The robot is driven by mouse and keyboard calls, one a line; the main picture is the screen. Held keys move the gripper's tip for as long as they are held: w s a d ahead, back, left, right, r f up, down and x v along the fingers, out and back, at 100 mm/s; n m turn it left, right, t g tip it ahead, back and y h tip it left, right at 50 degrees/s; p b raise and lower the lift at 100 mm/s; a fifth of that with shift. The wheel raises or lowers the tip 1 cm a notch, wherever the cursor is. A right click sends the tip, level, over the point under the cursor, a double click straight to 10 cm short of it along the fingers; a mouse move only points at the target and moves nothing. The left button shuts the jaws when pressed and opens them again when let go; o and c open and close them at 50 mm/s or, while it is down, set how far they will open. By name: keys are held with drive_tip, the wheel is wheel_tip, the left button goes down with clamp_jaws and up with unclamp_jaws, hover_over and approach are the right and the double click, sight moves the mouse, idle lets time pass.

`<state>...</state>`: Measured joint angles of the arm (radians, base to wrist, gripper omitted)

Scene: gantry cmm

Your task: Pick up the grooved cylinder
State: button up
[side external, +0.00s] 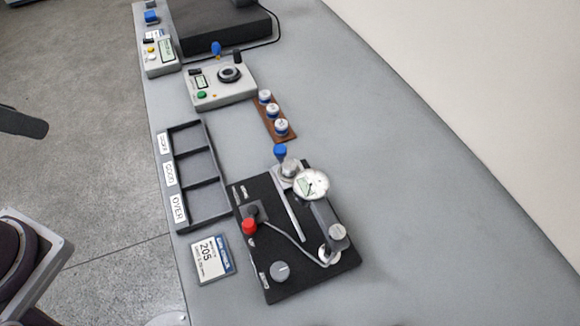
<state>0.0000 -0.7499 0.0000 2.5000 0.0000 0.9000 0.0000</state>
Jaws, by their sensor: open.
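Three small cylinders (272,111) with pale tops and dark blue bands stand in a row on a brown strip-shaped holder (262,123) near the middle of the bench. They are too small for me to tell whether any is grooved. A silvery cylindrical part (291,168) sits on the black gauge plate (290,287), beside a round dial gauge (311,184) and a blue knob (280,152). I cannot tell whether it has grooves. My gripper is not in view.
A dark three-compartment tray (209,209), labelled OVER at its near end, looks empty. A label card (208,259) lies near it. Grey control boxes (220,85) and a black slab (225,25) stand farther back. The bench's right side (430,220) is clear.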

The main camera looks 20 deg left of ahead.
drive_tip(key=shift+o, duration=0.5)
drive_tip(key=m+g+h, duration=0.4)
drive_tip(key=m+g, duration=0.2)
drive_tip(key=m, duration=1.2)
hover_over(289, 164)
drive_tip(key=a, duration=0.3)
wheel_tip(289, 164, down, 18)
drive_tip(key=x, duration=0.7)
drive_tip(key=shift+d, duration=0.1)
drive_tip(key=shift+w+h, duration=0.1)
drive_tip(key=shift+h, duration=0.2)
clamp_jaws()
